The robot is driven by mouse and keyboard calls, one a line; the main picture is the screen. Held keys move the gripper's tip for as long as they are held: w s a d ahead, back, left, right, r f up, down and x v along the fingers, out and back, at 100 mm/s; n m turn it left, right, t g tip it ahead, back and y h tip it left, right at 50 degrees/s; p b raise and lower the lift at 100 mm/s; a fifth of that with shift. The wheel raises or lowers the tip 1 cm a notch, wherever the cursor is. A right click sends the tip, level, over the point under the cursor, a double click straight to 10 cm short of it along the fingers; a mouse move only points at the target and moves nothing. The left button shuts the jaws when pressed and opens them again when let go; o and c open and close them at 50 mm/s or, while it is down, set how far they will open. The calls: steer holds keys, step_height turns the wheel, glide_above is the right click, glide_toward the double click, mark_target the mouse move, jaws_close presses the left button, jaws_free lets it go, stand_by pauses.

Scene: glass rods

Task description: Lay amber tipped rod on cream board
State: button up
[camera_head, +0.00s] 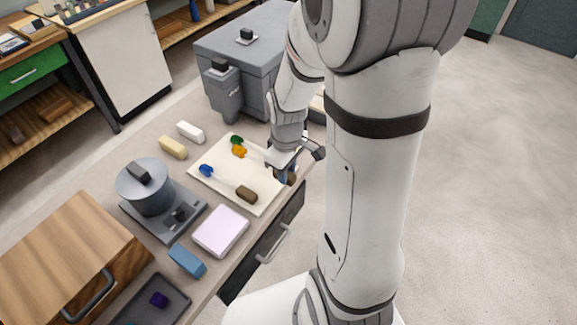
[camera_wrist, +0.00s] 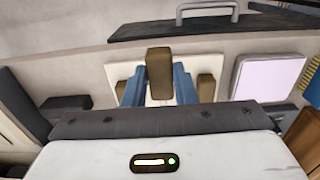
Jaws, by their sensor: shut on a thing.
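The cream board (camera_head: 213,183) lies flat on the bench. A blue tipped rod (camera_head: 206,170) with a brown handle (camera_head: 247,194) lies on its front part. A green tip (camera_head: 236,140) shows near the far edge, beside the amber tip (camera_head: 239,152) of the amber tipped rod. My gripper (camera_head: 284,168) is over the board's right side, shut on the amber tipped rod. In the wrist view its brown handle (camera_wrist: 159,72) stands out between my blue fingers, with another brown handle on either side. I cannot tell whether the held rod touches the board.
A pink box (camera_head: 220,231), a blue block (camera_head: 187,260) and a grey hot plate with a pot (camera_head: 145,188) stand left of the board. A yellow block (camera_head: 173,147) and a white block (camera_head: 190,131) lie beyond it. A large grey machine (camera_head: 245,60) stands behind.

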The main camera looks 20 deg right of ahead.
mark_target(261, 163)
steer(key=f, duration=0.1)
steer(key=w+a+f+b, duration=0.1)
steer(key=w+f+b, duration=0.1)
steer(key=shift+w+a+f, duration=0.15)
steer(key=shift+a+f, duration=0.2)
steer(key=shift+a, duration=0.05)
steer(key=shift+w+a+f+b, duration=0.25)
steer(key=shift+w+a, duration=0.25)
steer(key=shift+w, duration=0.2)
steer(key=shift+w+a+f+b, duration=0.2)
steer(key=shift+w+a, duration=0.35)
steer(key=shift+w, duration=0.2)
steer(key=shift+w+a+f+b, duration=0.15)
steer(key=shift+w+a+f, duration=0.1)
steer(key=shift+w+a, duration=0.35)
steer(key=shift+w+d, duration=0.1)
steer(key=shift+f, duration=0.25)
steer(key=o, duration=1.1)
